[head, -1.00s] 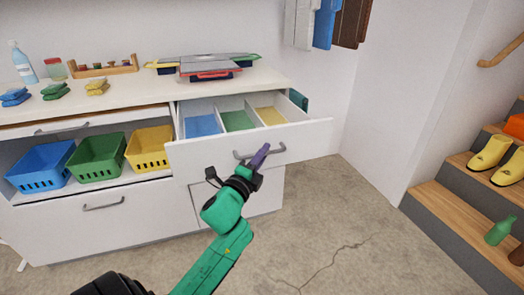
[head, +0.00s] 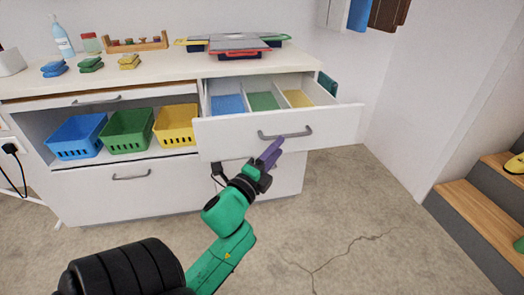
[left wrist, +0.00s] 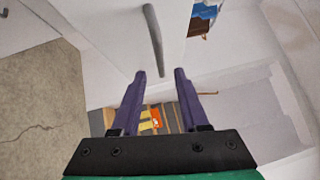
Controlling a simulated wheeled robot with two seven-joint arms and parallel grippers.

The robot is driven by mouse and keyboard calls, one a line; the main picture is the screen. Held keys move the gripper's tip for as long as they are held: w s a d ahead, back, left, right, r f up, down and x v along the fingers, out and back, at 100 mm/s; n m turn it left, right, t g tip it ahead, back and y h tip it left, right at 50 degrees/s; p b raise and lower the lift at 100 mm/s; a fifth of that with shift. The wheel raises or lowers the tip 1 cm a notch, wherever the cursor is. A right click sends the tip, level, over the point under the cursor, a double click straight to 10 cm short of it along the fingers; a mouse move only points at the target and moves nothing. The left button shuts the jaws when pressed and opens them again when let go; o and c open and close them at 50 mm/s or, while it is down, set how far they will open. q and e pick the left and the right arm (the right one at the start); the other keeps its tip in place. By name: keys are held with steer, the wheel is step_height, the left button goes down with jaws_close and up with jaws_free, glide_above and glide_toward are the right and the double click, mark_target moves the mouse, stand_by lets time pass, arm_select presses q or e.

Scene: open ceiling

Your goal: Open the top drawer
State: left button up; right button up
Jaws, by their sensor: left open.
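The top drawer (head: 240,133) on the right of the white cabinet stands pulled out. Blue, green and yellow compartment floors show inside it. Its grey bar handle (head: 285,133) is on the front panel. My left gripper (head: 274,150) is just below the handle, near its middle. In the left wrist view, the two purple fingers of the gripper (left wrist: 160,80) are apart with nothing between them. The handle (left wrist: 154,38) there lies beyond the fingertips, apart from them. My right gripper is in neither view.
Blue, green and yellow baskets (head: 128,132) sit on an open shelf left of the drawer. Sponges, a bottle and folders (head: 238,44) are on the countertop. Wooden-topped stairs (head: 480,205) stand at the right. The concrete floor (head: 340,225) in front is clear.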

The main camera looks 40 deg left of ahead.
arm_select(q)
steer(key=v, duration=0.7)
steer(key=shift+s+b, duration=0.4)
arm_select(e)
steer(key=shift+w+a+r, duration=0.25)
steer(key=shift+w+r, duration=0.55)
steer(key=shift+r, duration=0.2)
arm_select(q)
steer(key=shift+f, duration=0.1)
